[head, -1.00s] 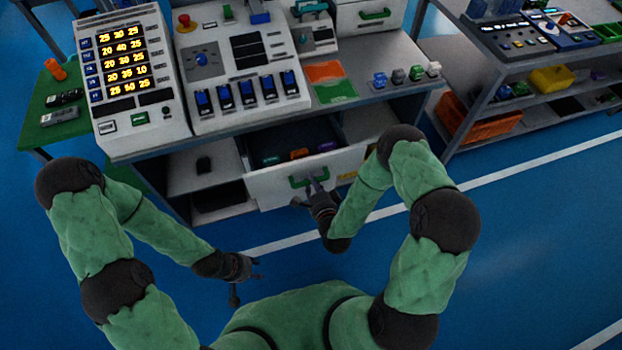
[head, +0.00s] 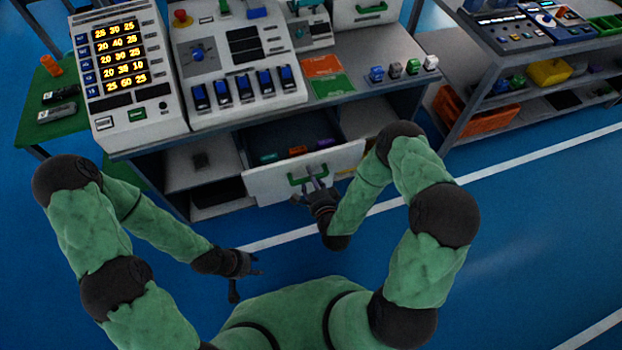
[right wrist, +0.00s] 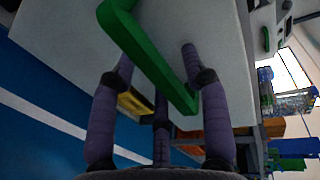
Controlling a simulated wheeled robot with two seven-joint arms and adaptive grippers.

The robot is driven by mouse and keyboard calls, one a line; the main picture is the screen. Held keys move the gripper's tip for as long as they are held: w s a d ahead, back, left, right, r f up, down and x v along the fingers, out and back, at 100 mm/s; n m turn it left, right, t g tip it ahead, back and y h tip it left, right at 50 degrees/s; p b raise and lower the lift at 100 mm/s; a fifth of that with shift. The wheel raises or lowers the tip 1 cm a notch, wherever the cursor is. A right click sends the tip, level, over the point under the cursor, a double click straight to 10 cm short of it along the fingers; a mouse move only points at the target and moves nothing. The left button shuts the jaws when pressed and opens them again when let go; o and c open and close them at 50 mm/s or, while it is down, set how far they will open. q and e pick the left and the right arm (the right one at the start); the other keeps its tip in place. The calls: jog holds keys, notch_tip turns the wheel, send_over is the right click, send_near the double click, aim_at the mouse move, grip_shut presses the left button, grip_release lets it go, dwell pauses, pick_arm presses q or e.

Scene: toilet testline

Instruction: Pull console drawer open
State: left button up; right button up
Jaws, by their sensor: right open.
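The console drawer (head: 262,187) is a white drawer under the console desk. It stands partly open, with small coloured items visible inside. Its green handle (head: 309,179) is on the front face; it also shows in the right wrist view (right wrist: 150,58). My right gripper (head: 316,184) is open at the handle, its fingers pointing at the drawer front. In the right wrist view, the handle crosses between the spread purple fingers; whether any finger touches it is unclear. My left gripper (head: 250,276) is open and empty, low at the left, away from the drawer.
The console (head: 215,35) with its lit number display stands above the drawer. An open shelf (head: 205,165) is left of the drawer. A second rack (head: 465,95) with bins stands at the right. Blue floor is clear in front.

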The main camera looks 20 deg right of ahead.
jog(key=v, duration=1.2)
dwell(0.3)
notch_tip(320, 180, down, 9)
jog(key=a+n+g+y, duration=0.2)
jog(key=a+n+g, duration=0.1)
jog(key=n+g, duration=0.45)
jog(key=s+a+f+n+g+y, duration=0.1)
jog(key=s+a+f+n+g, duration=0.1)
jog(key=s+n+g, duration=0.5)
jog(key=shift+s+a+n+g, duration=0.35)
jog(key=shift+s+a, duration=0.1)
jog(key=shift+s, duration=0.4)
